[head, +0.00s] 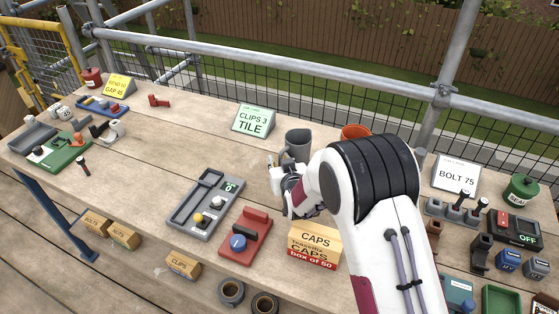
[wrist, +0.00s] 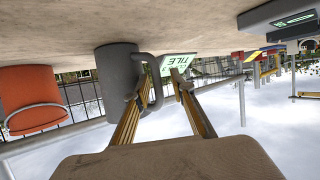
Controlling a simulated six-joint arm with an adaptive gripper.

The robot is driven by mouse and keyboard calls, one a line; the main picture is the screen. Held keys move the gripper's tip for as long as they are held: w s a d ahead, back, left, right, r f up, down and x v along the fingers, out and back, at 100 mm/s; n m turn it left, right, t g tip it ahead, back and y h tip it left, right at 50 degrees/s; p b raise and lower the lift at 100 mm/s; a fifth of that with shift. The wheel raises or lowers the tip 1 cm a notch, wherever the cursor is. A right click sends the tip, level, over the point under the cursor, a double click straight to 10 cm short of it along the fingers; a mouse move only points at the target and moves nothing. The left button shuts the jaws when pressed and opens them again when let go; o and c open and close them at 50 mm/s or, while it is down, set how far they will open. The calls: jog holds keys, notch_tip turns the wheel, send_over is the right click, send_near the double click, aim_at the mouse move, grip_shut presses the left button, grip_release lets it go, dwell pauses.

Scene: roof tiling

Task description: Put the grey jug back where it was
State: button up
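The grey jug (head: 297,143) stands upright on the table behind my gripper in the head view. In the upside-down wrist view the jug (wrist: 118,72) shows its handle (wrist: 155,68) towards my fingers. My gripper (wrist: 162,76) has its two fingertips apart, close to the handle. One finger overlaps the handle in the picture; I cannot tell whether it touches. In the head view my gripper (head: 276,172) is just in front of the jug, and my arm hides part of the area to its right.
An orange container (head: 355,131) stands right of the jug, partly behind my arm. The green CLIPS 3 TILE sign (head: 254,121) is to the left. A caps box (head: 315,246), a red tool (head: 245,237) and a grey tray (head: 206,199) lie nearer.

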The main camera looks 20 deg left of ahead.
jog(key=shift+r, duration=0.15)
jog(key=shift+v, duration=1.15)
notch_tip(320, 180, up, 7)
jog(key=shift+s+d, duration=0.2)
jog(key=shift+r, duration=0.1)
dwell(0.4)
